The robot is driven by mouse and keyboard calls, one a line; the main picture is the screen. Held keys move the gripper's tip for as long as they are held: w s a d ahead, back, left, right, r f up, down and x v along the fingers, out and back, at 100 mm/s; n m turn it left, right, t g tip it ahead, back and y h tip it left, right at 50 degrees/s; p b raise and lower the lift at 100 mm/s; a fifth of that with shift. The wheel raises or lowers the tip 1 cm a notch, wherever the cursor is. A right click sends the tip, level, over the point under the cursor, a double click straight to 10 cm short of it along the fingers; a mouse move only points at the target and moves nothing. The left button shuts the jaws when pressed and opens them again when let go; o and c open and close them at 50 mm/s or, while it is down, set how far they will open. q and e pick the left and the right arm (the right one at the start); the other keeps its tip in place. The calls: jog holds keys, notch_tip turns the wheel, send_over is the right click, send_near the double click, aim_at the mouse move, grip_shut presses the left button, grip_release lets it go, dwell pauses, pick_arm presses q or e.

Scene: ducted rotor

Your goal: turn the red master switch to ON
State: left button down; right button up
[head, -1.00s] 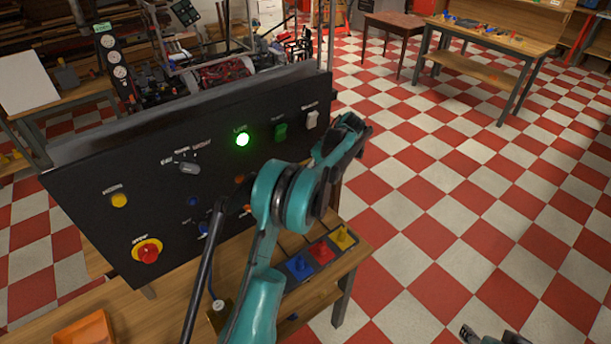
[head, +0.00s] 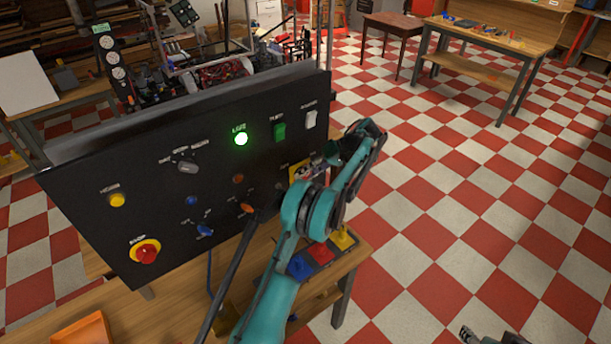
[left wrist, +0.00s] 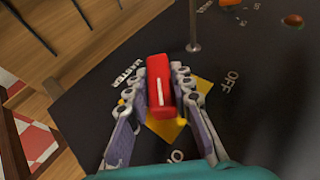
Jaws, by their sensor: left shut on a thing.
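The red master switch (left wrist: 160,85) has a bar-shaped handle with a white line on it, on a yellow plate (left wrist: 203,92) on the black panel. In the left wrist view the handle runs up and down the picture. The OFF label lies to its right and the ON label below it. My left gripper (left wrist: 160,87) is shut on the handle, one finger on each side. In the head view my left gripper (head: 318,168) is at the panel's right end, with the yellow plate (head: 297,172) partly showing; the handle is hidden. My right gripper (head: 466,334) barely shows at the bottom edge.
The black panel (head: 100,232) also carries a lit green lamp (head: 241,139), a red stop button (head: 146,252), a grey selector (head: 187,168) and several small knobs. Blue, red and yellow pieces (head: 320,253) sit on the bench below my left arm. Checkered floor is open to the right.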

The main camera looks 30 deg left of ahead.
pick_arm(q)
jog(key=c, duration=1.3)
grip_release()
